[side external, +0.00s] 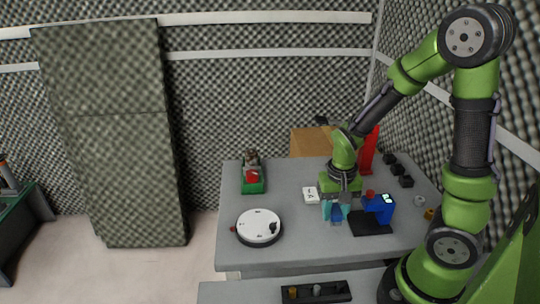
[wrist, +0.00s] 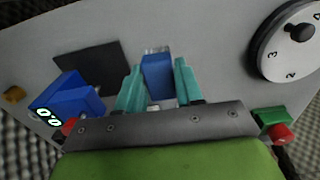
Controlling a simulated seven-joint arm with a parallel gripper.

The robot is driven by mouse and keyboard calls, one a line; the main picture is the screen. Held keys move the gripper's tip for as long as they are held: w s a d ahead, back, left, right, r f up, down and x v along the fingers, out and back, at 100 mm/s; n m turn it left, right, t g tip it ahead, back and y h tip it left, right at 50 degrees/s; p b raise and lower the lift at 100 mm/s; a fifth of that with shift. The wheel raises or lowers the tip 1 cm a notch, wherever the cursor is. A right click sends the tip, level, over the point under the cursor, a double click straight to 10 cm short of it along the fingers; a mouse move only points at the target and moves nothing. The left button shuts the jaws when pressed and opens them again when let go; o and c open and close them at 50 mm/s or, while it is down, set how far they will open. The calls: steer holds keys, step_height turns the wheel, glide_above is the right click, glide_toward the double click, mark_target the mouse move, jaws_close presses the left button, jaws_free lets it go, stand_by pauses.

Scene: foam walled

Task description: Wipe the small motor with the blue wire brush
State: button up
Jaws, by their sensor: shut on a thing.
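My gripper (side external: 336,211) is low over the grey table, left of the blue device. In the wrist view its two teal fingers (wrist: 157,68) are shut on a blue block-like piece, which looks like the blue wire brush (wrist: 157,78). A pale grey strip shows at the brush's far end. In the side view only a bit of its blue shows between the fingers. I cannot pick out the small motor with certainty. A small grey round part (side external: 420,201) lies at the table's right, too small to identify.
A white round dial (side external: 259,225) is at the front left. A green box (side external: 253,187) with a red top stands behind it. Bare table lies between dial and gripper.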

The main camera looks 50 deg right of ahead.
steer(key=shift+m, duration=0.3)
steer(key=w+d, duration=0.2)
steer(key=w, duration=0.2)
steer(key=w+d, duration=0.2)
steer(key=w, duration=0.2)
steer(key=w+d, duration=0.2)
steer(key=w, duration=0.2)
steer(key=shift+w+d+r, duration=0.3)
steer(key=shift+r, duration=0.1)
steer(key=w+d+r, duration=0.1)
steer(key=w+d, duration=0.1)
steer(key=w, duration=0.4)
steer(key=w+d+r, duration=0.2)
steer(key=w, duration=0.4)
steer(key=w+a+r, duration=0.4)
steer(key=w+r, duration=0.3)
steer(key=r, duration=0.1)
steer(key=shift+w+r+n, duration=0.15)
steer(key=shift+w+n, duration=0.25)
steer(key=shift+s+a, duration=0.1)
steer(key=shift+a, duration=0.05)
